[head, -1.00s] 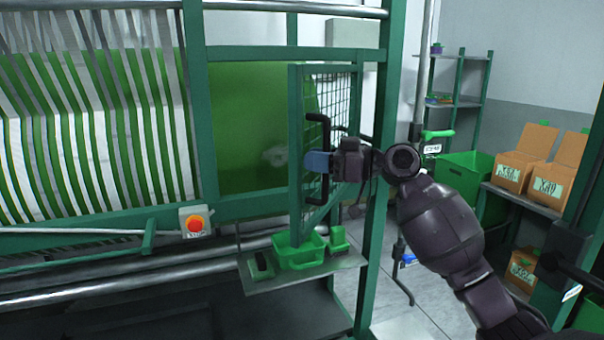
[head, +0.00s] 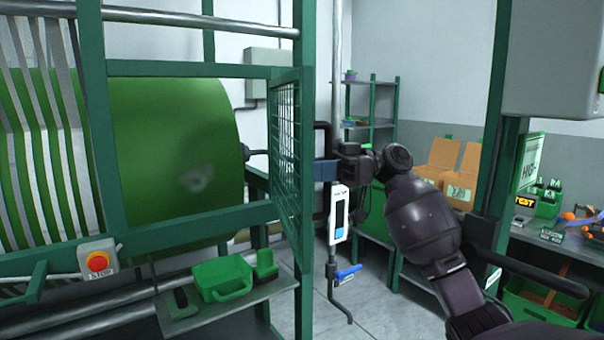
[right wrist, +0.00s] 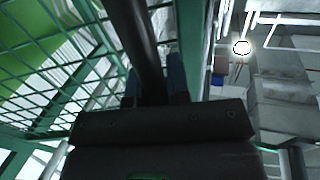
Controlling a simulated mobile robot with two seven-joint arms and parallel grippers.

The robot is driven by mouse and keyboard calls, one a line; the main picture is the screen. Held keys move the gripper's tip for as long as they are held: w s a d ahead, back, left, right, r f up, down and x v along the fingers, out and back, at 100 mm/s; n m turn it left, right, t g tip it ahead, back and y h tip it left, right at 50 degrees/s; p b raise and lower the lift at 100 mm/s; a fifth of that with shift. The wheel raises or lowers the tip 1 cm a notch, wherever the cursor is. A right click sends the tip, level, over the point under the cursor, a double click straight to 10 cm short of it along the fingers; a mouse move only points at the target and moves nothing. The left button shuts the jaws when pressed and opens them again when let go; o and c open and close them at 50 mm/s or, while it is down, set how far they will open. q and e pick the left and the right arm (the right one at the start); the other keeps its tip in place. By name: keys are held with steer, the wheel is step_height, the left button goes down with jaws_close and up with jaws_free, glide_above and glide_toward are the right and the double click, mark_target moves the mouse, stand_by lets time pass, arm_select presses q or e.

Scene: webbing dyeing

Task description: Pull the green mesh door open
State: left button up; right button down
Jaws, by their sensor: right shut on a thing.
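The green mesh door (head: 285,130) stands nearly edge-on in the middle of the head view, swung out at an angle to the frame. Its black bar handle (head: 321,133) is on the door's right side. My right gripper (head: 326,170) is shut around the handle, its blue fingers on either side of the bar. In the right wrist view the handle (right wrist: 140,35) runs between the fingers (right wrist: 154,88), with the door's mesh (right wrist: 50,75) to the left. My left gripper is not in view.
A large green roller (head: 170,150) sits left of the door. A shelf (head: 215,312) with green trays and a red stop button (head: 98,262) are in front. A pole with a white device (head: 339,215) stands just right of the door.

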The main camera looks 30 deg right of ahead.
steer(key=shift+d+f, duration=0.1)
steer(key=shift+f, duration=0.05)
steer(key=c, duration=1.4)
jaws_free()
steer(key=shift+s, duration=0.25)
step_height(320, 180, up, 20)
steer(key=shift+r+p, duration=0.1)
steer(key=shift+p, duration=0.5)
jaws_close()
